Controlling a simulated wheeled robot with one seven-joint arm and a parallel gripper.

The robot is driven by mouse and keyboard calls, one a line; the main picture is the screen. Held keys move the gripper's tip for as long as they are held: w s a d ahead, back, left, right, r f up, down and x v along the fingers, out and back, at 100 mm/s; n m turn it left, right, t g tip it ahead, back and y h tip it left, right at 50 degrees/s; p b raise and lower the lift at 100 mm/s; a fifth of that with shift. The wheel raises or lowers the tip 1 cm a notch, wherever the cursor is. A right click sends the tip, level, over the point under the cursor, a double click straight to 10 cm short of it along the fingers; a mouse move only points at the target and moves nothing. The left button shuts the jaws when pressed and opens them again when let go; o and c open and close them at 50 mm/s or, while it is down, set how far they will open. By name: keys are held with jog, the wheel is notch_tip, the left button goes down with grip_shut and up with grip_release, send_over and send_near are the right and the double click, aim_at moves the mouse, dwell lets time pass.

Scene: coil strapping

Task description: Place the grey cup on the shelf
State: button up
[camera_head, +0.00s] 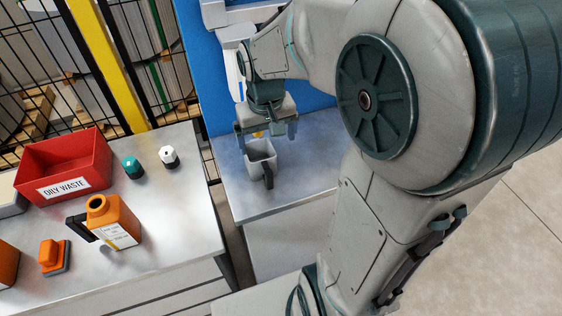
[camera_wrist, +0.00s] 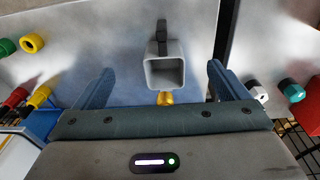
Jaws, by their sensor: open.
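The grey cup (camera_head: 261,158) is a square, open-topped cup with a dark handle. It stands upright on a grey metal worktop (camera_head: 300,175) in front of a blue panel. My gripper (camera_head: 266,132) is open just above and behind the cup, pointing down. In the wrist view the cup (camera_wrist: 164,70) lies between the two spread fingers, with a clear gap on each side, its handle pointing away from the gripper. The cup is not held. I cannot tell which surface is the shelf.
A small yellow thing (camera_wrist: 165,98) lies close to the cup. A separate bench at left holds a red OILY WASTE bin (camera_head: 64,167), an orange container (camera_head: 112,222), and green (camera_head: 132,166) and white (camera_head: 169,157) capped items. The worktop right of the cup looks clear.

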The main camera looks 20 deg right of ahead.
jog(key=s+r+t, duration=0.1)
jog(key=s+r, duration=0.1)
jog(key=s, duration=0.9)
jog(key=shift+s+a+r+t, duration=0.15)
jog(key=shift+s+t, duration=0.05)
jog(key=shift+t, duration=0.2)
